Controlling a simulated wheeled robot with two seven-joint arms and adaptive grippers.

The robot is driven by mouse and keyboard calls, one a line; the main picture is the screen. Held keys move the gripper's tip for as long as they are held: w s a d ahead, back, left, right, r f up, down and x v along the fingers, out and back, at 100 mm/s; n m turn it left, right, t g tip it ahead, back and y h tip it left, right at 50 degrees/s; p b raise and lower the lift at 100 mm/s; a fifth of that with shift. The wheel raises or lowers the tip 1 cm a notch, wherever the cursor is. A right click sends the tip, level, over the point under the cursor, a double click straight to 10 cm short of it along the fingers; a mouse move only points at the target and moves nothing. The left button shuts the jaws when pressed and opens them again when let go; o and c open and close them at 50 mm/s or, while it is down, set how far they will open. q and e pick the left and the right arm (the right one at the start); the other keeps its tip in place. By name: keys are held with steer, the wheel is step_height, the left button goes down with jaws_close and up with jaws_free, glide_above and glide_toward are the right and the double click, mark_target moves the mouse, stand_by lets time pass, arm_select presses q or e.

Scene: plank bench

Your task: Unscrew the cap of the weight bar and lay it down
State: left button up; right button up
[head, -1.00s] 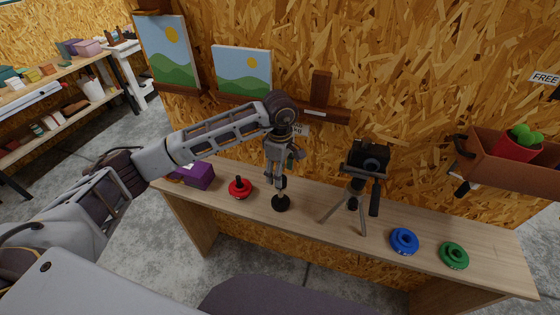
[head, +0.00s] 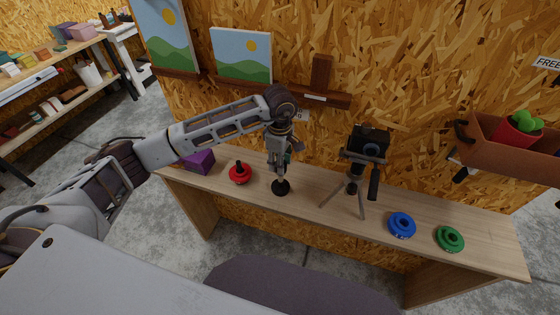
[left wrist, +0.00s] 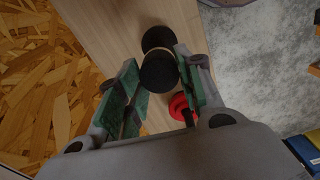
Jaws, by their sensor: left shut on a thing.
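The weight bar (head: 281,188) stands upright on the bench, a black piece with a round foot. My left gripper (head: 280,177) is over it, pointing down, with its fingers around the top end. In the left wrist view the black round cap (left wrist: 158,72) sits between the green finger pads of my left gripper (left wrist: 157,74), with a pale band and the black foot beyond it. The gripper is shut on the cap. Whether the cap is still joined to the bar is hard to tell. My right gripper is not in view.
A red disc with a black knob (head: 240,174) and a purple box (head: 199,162) are left of the bar. A camera on a tripod (head: 368,146) stands right of it, then a blue disc (head: 402,225) and a green disc (head: 450,239). Bare bench lies between the bar and tripod.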

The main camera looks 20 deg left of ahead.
arm_select(q)
steer(key=shift+c, duration=1.1)
steer(key=shift+n+b, duration=0.45)
steer(key=shift+n, duration=0.75)
steer(key=shift+n, duration=0.4)
steer(key=shift+n+b, duration=0.35)
steer(key=shift+n, duration=0.85)
